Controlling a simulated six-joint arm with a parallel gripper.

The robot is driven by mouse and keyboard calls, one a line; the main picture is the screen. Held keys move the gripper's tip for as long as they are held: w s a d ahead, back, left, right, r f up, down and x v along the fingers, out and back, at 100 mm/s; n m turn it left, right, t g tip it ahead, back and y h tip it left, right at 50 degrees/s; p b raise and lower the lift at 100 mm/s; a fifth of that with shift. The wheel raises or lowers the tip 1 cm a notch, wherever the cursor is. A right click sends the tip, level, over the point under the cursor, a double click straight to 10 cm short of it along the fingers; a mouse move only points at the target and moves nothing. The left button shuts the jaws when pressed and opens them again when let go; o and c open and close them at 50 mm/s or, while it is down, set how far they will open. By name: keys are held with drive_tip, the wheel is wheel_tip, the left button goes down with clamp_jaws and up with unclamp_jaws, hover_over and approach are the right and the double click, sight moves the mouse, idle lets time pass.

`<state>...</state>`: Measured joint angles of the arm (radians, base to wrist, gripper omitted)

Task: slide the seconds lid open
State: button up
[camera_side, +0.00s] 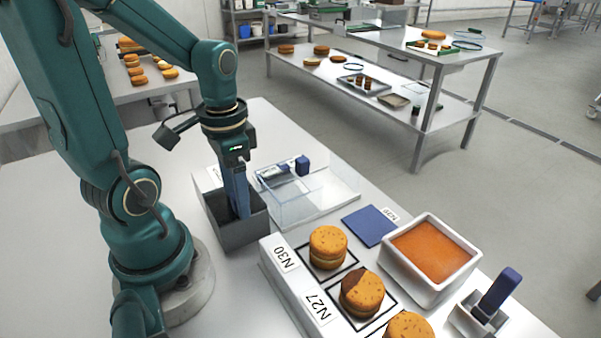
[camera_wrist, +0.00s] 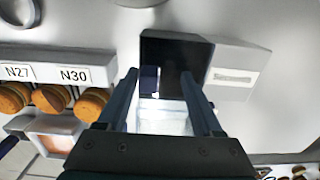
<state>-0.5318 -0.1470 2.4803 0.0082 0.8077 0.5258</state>
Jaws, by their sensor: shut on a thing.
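A dark grey open-topped bin (camera_side: 238,228) stands near my base in the side view; its dark inside (camera_wrist: 183,55) shows in the wrist view. A clear cover-like piece (camera_side: 325,190) lies beside it on the right, with a blue knob (camera_side: 302,166), also seen between my fingers' lines in the wrist view (camera_wrist: 149,80). I cannot tell how this clear piece joins the bin. My gripper (camera_side: 240,212) points down with its fingertips inside the bin's opening, left of the knob. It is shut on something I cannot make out.
A white rack with labels N30 (camera_side: 284,258) and N27 holds round filled biscuits (camera_side: 328,247). A white tub of orange filling (camera_side: 432,250), a blue square (camera_side: 369,226) and a blue-handled tool (camera_side: 500,290) are right. A white labelled block (camera_wrist: 235,73) adjoins the bin.

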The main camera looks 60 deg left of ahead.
drive_tip(key=shift+a+f, duration=0.25)
drive_tip(key=shift+a, duration=1.55)
drive_tip(key=shift+a+f, duration=0.2)
drive_tip(key=shift+a, duration=1.55)
drive_tip(key=o, duration=1)
drive_tip(key=shift+a+r, duration=0.1)
drive_tip(key=shift+r, duration=3.5)
